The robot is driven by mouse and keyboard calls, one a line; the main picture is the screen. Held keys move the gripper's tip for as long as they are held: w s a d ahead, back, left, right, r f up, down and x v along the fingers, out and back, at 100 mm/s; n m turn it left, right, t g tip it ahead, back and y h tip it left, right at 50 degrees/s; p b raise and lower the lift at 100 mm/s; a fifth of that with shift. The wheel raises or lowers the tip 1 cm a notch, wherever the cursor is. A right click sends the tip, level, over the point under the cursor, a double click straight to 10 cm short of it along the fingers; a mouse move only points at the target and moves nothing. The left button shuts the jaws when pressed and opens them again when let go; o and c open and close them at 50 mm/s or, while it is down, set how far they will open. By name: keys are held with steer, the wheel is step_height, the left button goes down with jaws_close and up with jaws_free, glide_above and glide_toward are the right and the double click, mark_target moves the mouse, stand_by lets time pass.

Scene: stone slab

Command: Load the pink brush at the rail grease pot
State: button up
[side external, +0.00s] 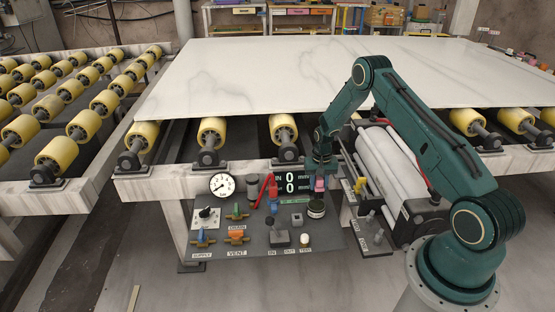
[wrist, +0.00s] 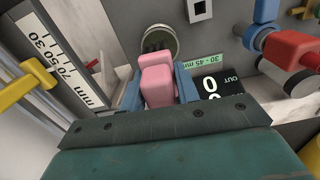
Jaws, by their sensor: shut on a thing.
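The pink brush (wrist: 157,84) is held between the blue fingers of my gripper (wrist: 159,88) in the wrist view. In the side view, the brush (side external: 320,184) shows as a small pink patch under my gripper (side external: 320,176), which points down at the control panel. The grease pot (side external: 316,209) is a small round dark pot with a pale rim, just below the brush. In the wrist view the pot (wrist: 162,31) lies just beyond the brush head. Dark bristles overlap its opening there; I cannot tell whether they touch the grease.
The panel (side external: 265,240) carries several knobs, valves and a round gauge (side external: 222,184). A yellow handle (wrist: 28,85) and ruler scale (wrist: 62,55) are at left in the wrist view. The stone slab (side external: 240,80) lies behind.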

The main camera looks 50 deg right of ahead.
mark_target(318, 195)
steer(key=shift+f, duration=2.3)
steer(key=shift+f, duration=0.7)
stand_by(1.0)
steer(key=shift+r, duration=0.1)
steer(key=shift+r, duration=3.5)
steer(key=s+a+r+n, duration=0.1)
steer(key=a+r+n, duration=0.2)
steer(key=a+r, duration=0.2)
steer(key=s+a+r+n, duration=0.2)
steer(key=a+r, duration=0.4)
steer(key=a, duration=0.6)
steer(key=s+a+r+n, duration=0.2)
steer(key=a+r+n, duration=0.2)
steer(key=a, duration=0.5)
step_height(318, 195, up, 2)
steer(key=shift+a+r+n, duration=0.1)
steer(key=shift+a+n, duration=0.05)
steer(key=shift+n, duration=0.15)
